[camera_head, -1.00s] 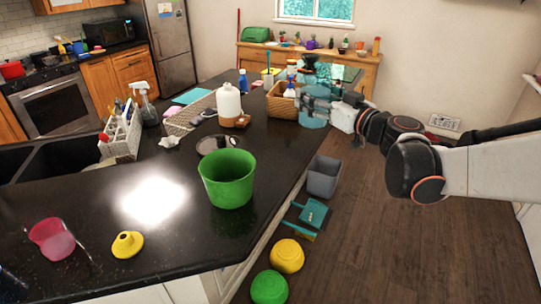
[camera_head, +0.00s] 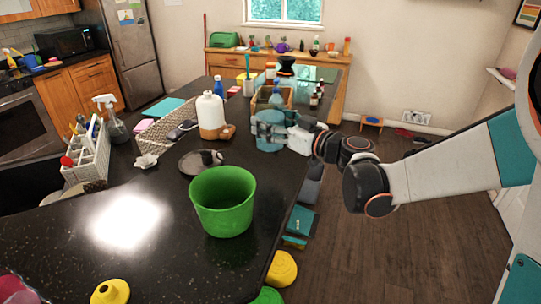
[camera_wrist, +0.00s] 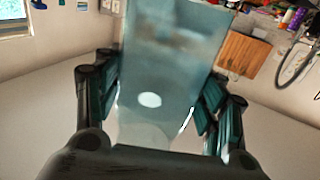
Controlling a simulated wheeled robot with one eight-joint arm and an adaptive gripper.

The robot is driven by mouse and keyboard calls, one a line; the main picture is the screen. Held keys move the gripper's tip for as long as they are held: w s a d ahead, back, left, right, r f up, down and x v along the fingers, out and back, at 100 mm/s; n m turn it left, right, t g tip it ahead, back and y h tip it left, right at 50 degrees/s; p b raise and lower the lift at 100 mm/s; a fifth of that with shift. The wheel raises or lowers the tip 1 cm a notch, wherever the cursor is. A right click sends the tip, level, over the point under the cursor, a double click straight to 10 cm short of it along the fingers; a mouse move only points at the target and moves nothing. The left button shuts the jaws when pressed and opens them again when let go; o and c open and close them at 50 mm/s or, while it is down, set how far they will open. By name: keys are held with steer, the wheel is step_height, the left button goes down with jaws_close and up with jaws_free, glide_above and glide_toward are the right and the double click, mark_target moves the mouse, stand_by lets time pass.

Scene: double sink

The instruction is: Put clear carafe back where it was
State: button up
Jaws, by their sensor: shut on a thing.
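The clear carafe (camera_head: 266,134) has a see-through, blue-tinted body. It is in my gripper (camera_head: 284,135), at the right edge of the dark counter in front of the basket. In the wrist view the carafe (camera_wrist: 165,70) fills the middle, between the two dark fingers of my gripper (camera_wrist: 157,88), which are shut on it. I cannot tell whether its bottom touches the counter.
The wicker basket (camera_head: 288,97) with bottles stands just behind the carafe. A white jug (camera_head: 211,117), a dark lid (camera_head: 200,162) and a green bucket (camera_head: 223,203) stand on the counter (camera_head: 150,185) to the left. Open floor (camera_head: 345,235) lies to the right.

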step_height(320, 180, down, 9)
steer(key=b, duration=0.2)
steer(key=shift+f+b, duration=0.2)
steer(key=shift+b, duration=0.1)
steer(key=shift+f, duration=0.15)
steer(key=o, duration=1.6)
